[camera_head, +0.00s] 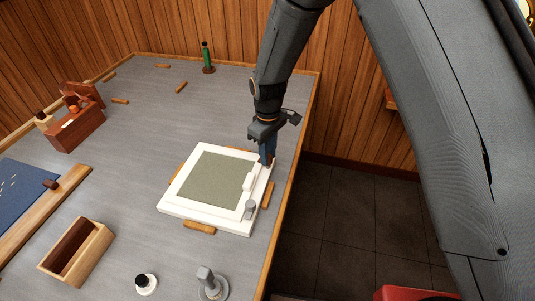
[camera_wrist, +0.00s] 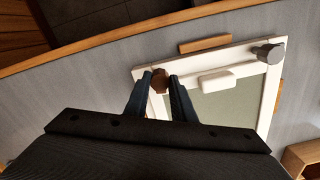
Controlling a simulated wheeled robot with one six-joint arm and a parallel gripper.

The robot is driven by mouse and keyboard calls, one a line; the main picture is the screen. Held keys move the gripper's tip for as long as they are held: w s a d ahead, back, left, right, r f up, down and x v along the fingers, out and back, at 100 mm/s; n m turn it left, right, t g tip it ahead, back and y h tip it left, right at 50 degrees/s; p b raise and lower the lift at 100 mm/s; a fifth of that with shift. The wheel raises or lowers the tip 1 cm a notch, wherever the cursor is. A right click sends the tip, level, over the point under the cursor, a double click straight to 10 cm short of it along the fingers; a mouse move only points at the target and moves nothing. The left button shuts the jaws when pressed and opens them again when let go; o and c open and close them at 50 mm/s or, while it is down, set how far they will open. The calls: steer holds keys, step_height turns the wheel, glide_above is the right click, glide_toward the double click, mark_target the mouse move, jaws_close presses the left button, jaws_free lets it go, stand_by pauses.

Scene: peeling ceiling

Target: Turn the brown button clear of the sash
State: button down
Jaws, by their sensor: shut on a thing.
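The white-framed sash with a grey-green panel (camera_head: 211,182) lies flat in a white outer frame (camera_head: 206,222) on the workbench. A white handle (camera_wrist: 214,80) sits on the sash's edge. The brown button (camera_wrist: 159,80) is on the frame by one corner, and a grey button (camera_wrist: 268,53) is by the other corner on that side. It also shows in the head view (camera_head: 250,209). My gripper (camera_head: 267,160) points down at the frame's far right corner, its dark fingers shut on the brown button. The fingers hide its sides, so I cannot tell if it overlaps the sash.
Wooden blocks (camera_head: 199,228) lie against the frame's outer sides. An open wooden box (camera_head: 77,250), a black-topped white piece (camera_head: 146,284) and a grey knobbed piece (camera_head: 211,285) stand nearer. A green bottle-like item (camera_head: 208,58) stands at the back. The bench's right edge is close.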

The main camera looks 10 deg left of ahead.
steer(key=m, duration=0.8)
steer(key=shift+b, duration=0.3)
steer(key=m, duration=0.4)
steer(key=shift+m, duration=1.9)
steer(key=c, duration=1.5)
jaws_free()
steer(key=shift+r+b, duration=1.05)
steer(key=shift+r, duration=2.9)
